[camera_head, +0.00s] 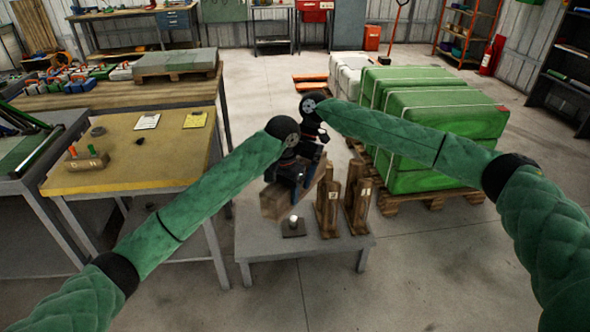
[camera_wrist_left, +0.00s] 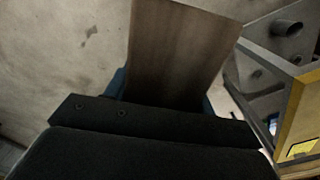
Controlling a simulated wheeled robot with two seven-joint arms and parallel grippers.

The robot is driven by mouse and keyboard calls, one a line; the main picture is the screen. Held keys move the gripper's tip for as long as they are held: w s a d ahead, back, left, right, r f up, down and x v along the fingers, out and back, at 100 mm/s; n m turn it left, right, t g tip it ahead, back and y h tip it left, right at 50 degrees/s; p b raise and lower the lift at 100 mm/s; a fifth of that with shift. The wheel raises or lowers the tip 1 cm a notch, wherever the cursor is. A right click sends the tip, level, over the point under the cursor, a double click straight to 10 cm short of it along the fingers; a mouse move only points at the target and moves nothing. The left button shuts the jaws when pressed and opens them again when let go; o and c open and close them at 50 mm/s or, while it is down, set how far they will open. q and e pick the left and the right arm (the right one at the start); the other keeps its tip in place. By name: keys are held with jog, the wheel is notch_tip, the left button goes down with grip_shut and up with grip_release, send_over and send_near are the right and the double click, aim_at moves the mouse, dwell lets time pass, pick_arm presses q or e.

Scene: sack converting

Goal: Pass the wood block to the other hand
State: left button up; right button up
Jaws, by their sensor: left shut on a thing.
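The wood block (camera_head: 275,203) is a long brown piece held above the small grey table. My left gripper (camera_head: 288,182) is shut on it, and its dark fingers cover the block's middle. In the left wrist view the block (camera_wrist_left: 182,48) rises from between the fingers, which are mostly hidden behind the dark gripper body. My right gripper (camera_head: 318,138) is close beside the left one, at the block's far end. Its fingers are hidden by the left gripper, so I cannot tell whether they touch the block.
Two upright wooden stands (camera_head: 327,208) and a dark plate with a white knob (camera_head: 293,228) are on the small grey table (camera_head: 325,246). Green wrapped bales (camera_head: 440,130) stand on a pallet behind to the right. A yellow-topped table (camera_head: 125,165) is on the left.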

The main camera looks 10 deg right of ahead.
pick_arm(q)
jog(key=shift+r, duration=0.1)
pick_arm(e)
jog(key=shift+c, duration=0.2)
jog(key=c, duration=1.4)
pick_arm(q)
jog(key=o, duration=1.6)
pick_arm(e)
jog(key=shift+r, duration=0.1)
grip_shut()
pick_arm(q)
jog(key=shift+o, duration=0.2)
